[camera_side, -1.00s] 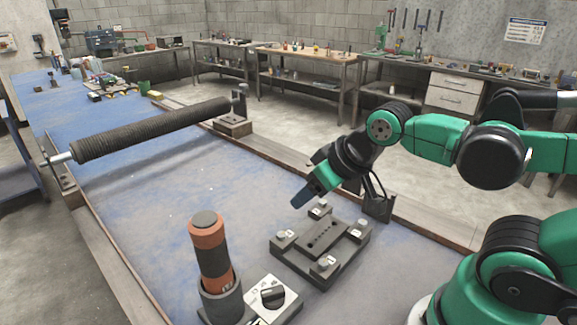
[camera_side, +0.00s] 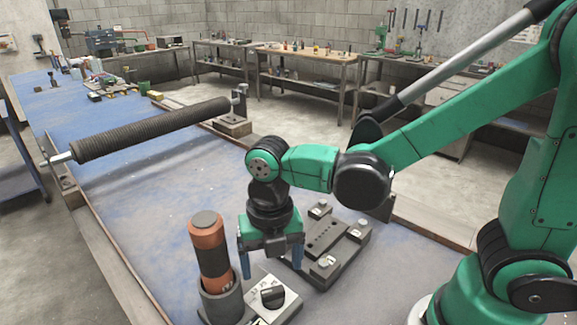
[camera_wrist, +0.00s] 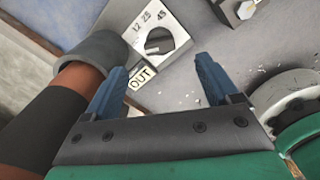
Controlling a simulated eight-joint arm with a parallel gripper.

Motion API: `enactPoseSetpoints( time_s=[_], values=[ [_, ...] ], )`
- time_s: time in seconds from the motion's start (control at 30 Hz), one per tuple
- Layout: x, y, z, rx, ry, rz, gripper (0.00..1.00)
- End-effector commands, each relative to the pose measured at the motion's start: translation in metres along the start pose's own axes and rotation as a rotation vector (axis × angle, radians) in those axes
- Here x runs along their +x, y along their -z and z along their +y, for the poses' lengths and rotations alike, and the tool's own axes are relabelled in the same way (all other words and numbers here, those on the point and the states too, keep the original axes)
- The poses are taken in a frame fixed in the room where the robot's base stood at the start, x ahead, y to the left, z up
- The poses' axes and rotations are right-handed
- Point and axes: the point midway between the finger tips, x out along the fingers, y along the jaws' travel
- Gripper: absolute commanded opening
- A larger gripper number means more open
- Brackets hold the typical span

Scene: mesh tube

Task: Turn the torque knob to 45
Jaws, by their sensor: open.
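The torque knob (camera_side: 273,296) is a black round knob on a white plate (camera_side: 290,284) near the front edge of the bench. In the wrist view the knob (camera_wrist: 158,41) lies beyond and between my fingertips, with the marks 12, 25 and 45 around it. I cannot tell for sure which mark it points at. An OUT label (camera_wrist: 143,77) sits below the plate there. My gripper (camera_side: 272,271) points down, open and empty, above and just behind the knob, apart from it. Its two blue fingers also show in the wrist view (camera_wrist: 160,65).
An orange and black cylindrical tool (camera_side: 210,247) stands in a dark cup (camera_side: 222,302) close left of my gripper. A dark fixture block (camera_side: 325,236) with corner posts lies just behind it to the right. A mesh-wrapped tube (camera_side: 150,130) spans the bench; the blue bench between is clear.

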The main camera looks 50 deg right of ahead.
Motion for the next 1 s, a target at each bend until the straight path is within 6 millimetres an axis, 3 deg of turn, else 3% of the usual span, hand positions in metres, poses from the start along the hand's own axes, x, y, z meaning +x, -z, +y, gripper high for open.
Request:
enactPoseSetpoints(
  time_s=[0.17, 0.6, 1.0],
  values=[
    [0.007, 0.002, 0.002, -0.07, 0.012, 0.009, 0.82],
    [0.051, 0.002, 0.001, -0.065, 0.01, 0.008, 0.82],
    [0.058, 0.002, 0.001, -0.064, 0.01, 0.008, 0.82]
  ],
)
